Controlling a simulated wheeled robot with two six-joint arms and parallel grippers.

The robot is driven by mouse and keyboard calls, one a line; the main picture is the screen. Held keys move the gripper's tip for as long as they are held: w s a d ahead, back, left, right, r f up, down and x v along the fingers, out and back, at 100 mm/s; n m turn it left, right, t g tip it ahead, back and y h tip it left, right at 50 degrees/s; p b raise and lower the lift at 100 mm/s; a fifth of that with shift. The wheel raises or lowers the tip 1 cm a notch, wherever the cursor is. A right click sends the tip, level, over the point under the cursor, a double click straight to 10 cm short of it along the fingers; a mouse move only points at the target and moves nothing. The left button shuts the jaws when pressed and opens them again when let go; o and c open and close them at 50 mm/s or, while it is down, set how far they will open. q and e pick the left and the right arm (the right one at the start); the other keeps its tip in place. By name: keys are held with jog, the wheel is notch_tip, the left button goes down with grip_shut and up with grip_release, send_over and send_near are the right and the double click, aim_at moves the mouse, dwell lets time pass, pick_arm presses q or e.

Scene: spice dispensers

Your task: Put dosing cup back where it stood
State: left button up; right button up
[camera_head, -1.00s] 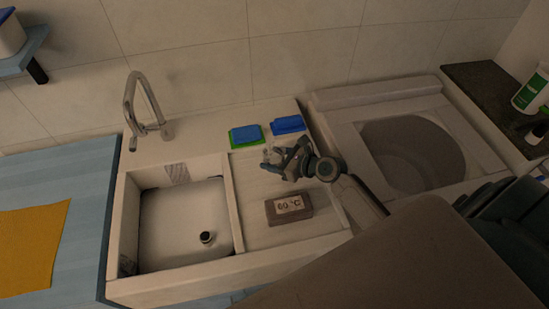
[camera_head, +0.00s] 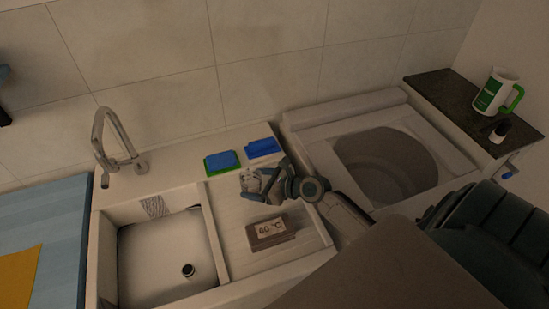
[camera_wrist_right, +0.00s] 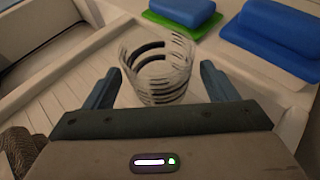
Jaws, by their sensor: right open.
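The dosing cup is a small clear cup with dark ring markings. It stands upright on the ribbed drainboard (camera_wrist_right: 50,110) in the right wrist view, where the cup (camera_wrist_right: 157,72) shows between and slightly beyond my open fingers. My right gripper (camera_wrist_right: 160,84) has one finger on each side of it, with a visible gap at both sides. In the head view, the cup (camera_head: 251,180) is small and partly hidden by the right gripper (camera_head: 258,186). My left gripper is not in view.
Blue-and-green sponge (camera_head: 222,160) and blue item (camera_head: 263,148) lie behind. The sink (camera_head: 165,255) is left, a round-opening basin (camera_head: 385,165) right. A white-and-green jug (camera_head: 494,94) and small dark bottle (camera_head: 500,131) stand far right.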

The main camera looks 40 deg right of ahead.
jog(key=v, duration=0.9)
jog(key=shift+s+d, duration=0.1)
jog(key=shift+s+d+r, duration=0.15)
jog(key=shift+s+r, duration=0.1)
jog(key=shift+s, duration=0.1)
